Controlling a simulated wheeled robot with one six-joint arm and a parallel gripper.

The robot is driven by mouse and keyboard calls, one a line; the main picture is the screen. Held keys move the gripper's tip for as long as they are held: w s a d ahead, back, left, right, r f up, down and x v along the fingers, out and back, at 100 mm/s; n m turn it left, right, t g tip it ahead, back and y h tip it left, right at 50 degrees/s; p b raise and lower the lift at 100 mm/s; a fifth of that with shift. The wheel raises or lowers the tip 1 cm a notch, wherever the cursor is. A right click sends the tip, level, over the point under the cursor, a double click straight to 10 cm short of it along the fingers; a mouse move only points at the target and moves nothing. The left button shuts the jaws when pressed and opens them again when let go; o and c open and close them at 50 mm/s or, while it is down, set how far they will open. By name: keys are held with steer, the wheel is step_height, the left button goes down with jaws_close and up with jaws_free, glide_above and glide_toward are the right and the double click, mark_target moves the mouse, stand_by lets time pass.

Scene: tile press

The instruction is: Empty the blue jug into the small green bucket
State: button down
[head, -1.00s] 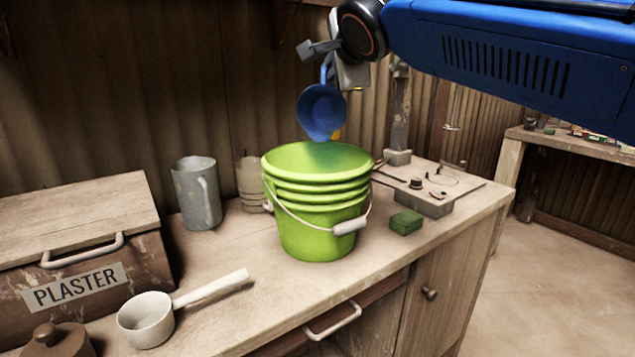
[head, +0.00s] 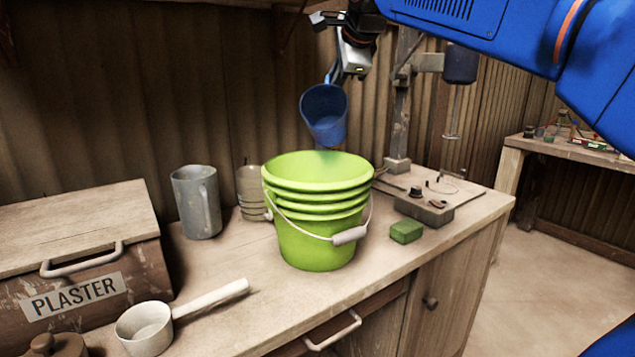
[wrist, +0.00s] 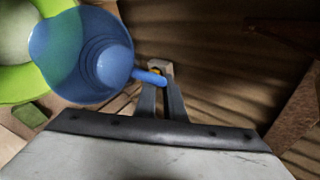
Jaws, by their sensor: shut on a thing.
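My gripper (head: 336,72) is shut on the jug's handle. In the wrist view the jug (wrist: 95,55) shows its ringed inside, and the fingers of my gripper (wrist: 158,82) close on its handle. The green bucket (wrist: 15,85) lies partly behind the jug there. The bucket stands upright on the bench with its white-gripped handle hanging at the front. Its inside bottom is hidden in the head view.
A grey jug (head: 197,202) and a glass jar (head: 251,190) stand left of the bucket. A plaster box (head: 75,250) and a white ladle (head: 146,325) are further left. A green block (head: 406,231) and a stand with a post (head: 399,120) are to the right.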

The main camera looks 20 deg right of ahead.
steer(key=shift+w+d+f+m+g+y+b, duration=0.15)
steer(key=shift+w+d+f+g+y, duration=0.1)
steer(key=shift+w+g, duration=0.25)
steer(key=shift+w+d+f+m+g+y+b, duration=0.15)
steer(key=shift+w+d+g, duration=0.05)
steer(key=shift+w+g, duration=0.25)
steer(key=shift+w+d+f+m+g+y+b, duration=0.7)
steer(key=shift+w+d+f+g+y+b, duration=0.75)
steer(key=shift+w+f+g, duration=2.45)
steer(key=shift+s+a+r+t, duration=0.1)
steer(key=shift+s+r+t, duration=0.15)
steer(key=shift+s+r, duration=0.45)
steer(key=shift+s+r+t, duration=0.2)
steer(key=shift+s+r, duration=0.25)
steer(key=shift+r, duration=0.4)
steer(key=shift+f, duration=0.1)
